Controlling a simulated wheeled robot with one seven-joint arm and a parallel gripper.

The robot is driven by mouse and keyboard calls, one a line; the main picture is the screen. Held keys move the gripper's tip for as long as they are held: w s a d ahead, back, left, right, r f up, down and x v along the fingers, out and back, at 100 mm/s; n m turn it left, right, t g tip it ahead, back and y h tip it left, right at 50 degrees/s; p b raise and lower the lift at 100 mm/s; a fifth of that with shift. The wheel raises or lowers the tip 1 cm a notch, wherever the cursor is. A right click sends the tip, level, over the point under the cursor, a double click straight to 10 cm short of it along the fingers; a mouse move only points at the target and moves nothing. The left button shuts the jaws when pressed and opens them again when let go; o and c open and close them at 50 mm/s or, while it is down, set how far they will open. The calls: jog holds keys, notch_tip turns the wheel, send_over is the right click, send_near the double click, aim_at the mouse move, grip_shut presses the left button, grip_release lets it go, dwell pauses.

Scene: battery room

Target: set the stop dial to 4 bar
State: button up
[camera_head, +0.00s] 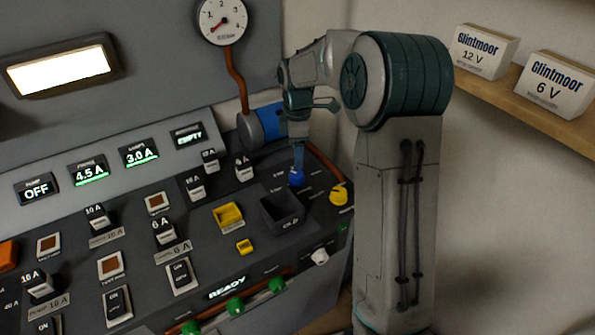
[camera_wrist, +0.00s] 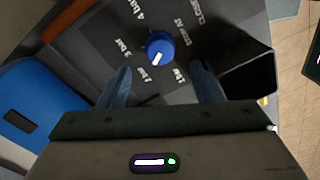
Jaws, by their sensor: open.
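The stop dial is a blue round knob (camera_wrist: 160,47) with a white pointer mark, on a dark panel. Labels around it read 1, 2, 3 and 4 bar, with "STOP AT" at its right. The mark points lower left in the wrist view, towards the 2 bar label (camera_wrist: 143,74). The 4 bar label (camera_wrist: 137,10) is at upper left. The dial also shows in the head view (camera_head: 296,179). My gripper (camera_wrist: 167,72) is open and empty, its two fingers apart below the dial in the wrist view. In the head view my gripper (camera_head: 298,163) is just above the dial.
A yellow knob (camera_head: 339,194) is right of the dial, and a dark open bin (camera_head: 284,222) is close in front. A blue cylinder (camera_head: 269,122) lies behind the gripper. A round gauge (camera_head: 221,20) hangs above, its red needle low. Glintmoor boxes (camera_head: 484,50) stand on a shelf.

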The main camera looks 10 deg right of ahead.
aim_at(297, 173)
notch_tip(297, 173, down, 8)
jog(key=shift+s+r, duration=0.15)
jog(key=shift+r, duration=0.05)
jog(key=c, duration=1)
